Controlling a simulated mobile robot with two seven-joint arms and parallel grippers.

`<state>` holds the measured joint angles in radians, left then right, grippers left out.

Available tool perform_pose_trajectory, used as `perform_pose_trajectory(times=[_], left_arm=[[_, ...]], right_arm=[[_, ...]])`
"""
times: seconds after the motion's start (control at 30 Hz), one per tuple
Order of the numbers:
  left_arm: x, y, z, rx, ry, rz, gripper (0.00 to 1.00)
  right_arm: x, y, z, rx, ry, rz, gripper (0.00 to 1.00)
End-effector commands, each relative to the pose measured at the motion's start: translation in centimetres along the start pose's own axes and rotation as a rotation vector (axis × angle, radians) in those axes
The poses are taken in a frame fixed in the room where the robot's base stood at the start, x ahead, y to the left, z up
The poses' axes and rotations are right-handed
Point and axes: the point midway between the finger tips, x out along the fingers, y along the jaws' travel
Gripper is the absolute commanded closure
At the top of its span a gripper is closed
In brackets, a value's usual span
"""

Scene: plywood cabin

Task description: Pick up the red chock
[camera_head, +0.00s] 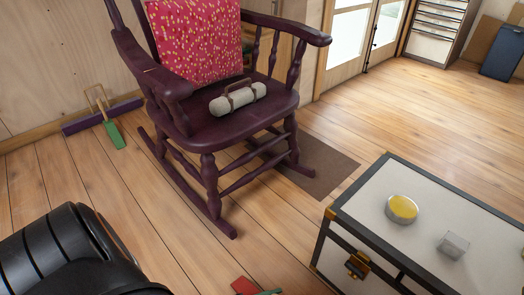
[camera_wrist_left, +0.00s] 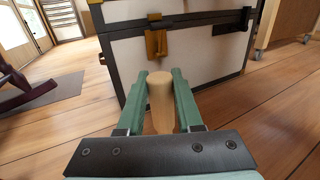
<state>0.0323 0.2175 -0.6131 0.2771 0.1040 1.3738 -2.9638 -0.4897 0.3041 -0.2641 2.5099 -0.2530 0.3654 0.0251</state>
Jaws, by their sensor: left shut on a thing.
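A red piece (camera_head: 244,285), which looks like the red chock, shows at the bottom edge of the head view, mostly cut off. A green fingertip of my left gripper (camera_head: 268,292) is right beside it. In the left wrist view, the two green fingers of my left gripper (camera_wrist_left: 160,103) are closed on a rounded tan wooden piece (camera_wrist_left: 161,98) that stands between them. No red shows in that view, so I cannot tell whether the tan piece belongs to the red one. My right gripper is not in view.
A white chest (camera_head: 345,215) with dark edges stands at the right, with a yellow round tin (camera_head: 401,209) and a clear block (camera_head: 453,245) on top. A dark rocking chair (camera_head: 225,128) stands at the back. Floor between is clear.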

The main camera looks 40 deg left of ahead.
Motion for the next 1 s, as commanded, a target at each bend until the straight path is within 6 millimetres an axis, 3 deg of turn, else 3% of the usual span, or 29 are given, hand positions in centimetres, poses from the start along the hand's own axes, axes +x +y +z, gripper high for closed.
perform_pose_trajectory(times=[0.03, 0.23, 1.0], left_arm=[[-0.01, -0.03, -0.01, 0.0, 0.0, -0.001, 0.78], [-0.01, -0.05, -0.01, 0.0, 0.0, -0.001, 1.0], [0.02, -0.1, -0.01, 0.0, 0.0, -0.002, 1.0]], right_arm=[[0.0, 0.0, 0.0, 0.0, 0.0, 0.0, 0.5], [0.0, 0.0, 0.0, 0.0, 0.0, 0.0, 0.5], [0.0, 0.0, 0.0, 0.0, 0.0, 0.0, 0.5]])
